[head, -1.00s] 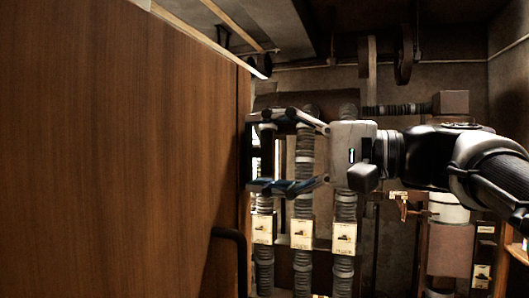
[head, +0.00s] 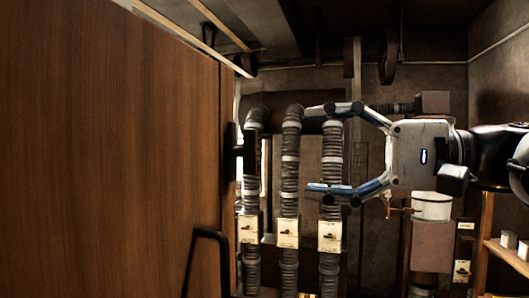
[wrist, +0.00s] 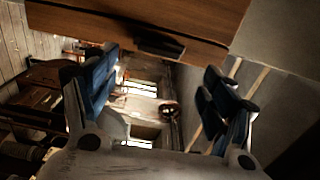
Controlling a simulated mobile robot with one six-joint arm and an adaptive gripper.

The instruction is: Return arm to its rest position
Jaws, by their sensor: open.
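My gripper (head: 332,149) is in the right half of the head view, pointing left. Its two blue-padded fingers are spread wide with nothing between them but the background pipes. A gap separates the fingertips from the edge of the large brown wooden panel (head: 110,150). In the wrist view my gripper (wrist: 160,88) shows both fingers apart and empty. The wooden panel (wrist: 150,22) crosses the top of that view, with a dark handle (wrist: 160,44) on it.
Several ribbed vertical pipes (head: 291,165) with labelled switch plates (head: 288,232) stand behind my gripper. A black bar handle (head: 208,234) juts from the panel. A white cylinder (head: 432,206) and a wooden shelf (head: 508,257) are at right. Wheels (head: 387,62) hang above.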

